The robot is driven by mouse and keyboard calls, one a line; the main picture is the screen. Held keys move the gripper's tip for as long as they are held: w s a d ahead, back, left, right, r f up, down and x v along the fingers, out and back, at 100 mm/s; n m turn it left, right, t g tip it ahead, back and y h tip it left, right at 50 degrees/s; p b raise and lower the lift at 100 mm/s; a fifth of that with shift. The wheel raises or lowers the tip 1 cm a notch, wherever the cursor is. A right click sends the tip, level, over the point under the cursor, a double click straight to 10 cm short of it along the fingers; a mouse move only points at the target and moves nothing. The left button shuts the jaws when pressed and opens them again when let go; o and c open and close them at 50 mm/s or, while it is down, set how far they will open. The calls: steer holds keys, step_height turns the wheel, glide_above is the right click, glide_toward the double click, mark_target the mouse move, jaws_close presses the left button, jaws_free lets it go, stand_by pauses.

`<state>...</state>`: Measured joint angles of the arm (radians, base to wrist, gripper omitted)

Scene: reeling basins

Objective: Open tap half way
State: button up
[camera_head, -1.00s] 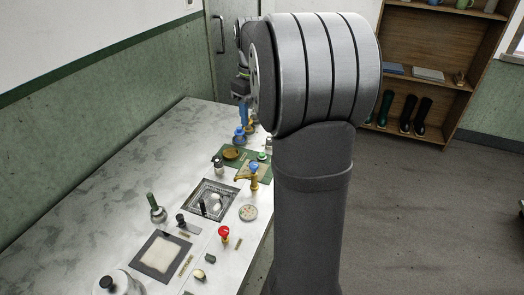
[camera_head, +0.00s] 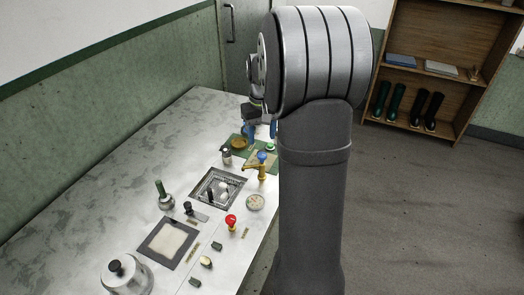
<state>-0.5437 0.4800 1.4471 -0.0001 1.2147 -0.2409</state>
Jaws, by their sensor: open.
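The brass tap (camera_head: 251,167) with a blue handle (camera_head: 262,157) stands upright at the right edge of the counter, beside the far corner of a square sunken basin (camera_head: 218,188). Its spout points left, over the basin. My gripper (camera_head: 261,131) is beyond the tap, above the far end of the counter. Its blue fingers are apart, with nothing seen between them. It does not appear to touch the tap handle. My own arm hides part of the gripper and the area right of the tap.
A green mat (camera_head: 233,147) with a brown dish (camera_head: 240,143) lies behind the tap. A silver lidded pot (camera_head: 127,276) stands at the near end. The counter's left side is clear.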

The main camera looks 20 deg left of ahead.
mark_target(262, 154)
step_height(262, 154, down, 7)
steer(key=shift+f, duration=0.1)
stand_by(0.3)
steer(key=c, duration=1)
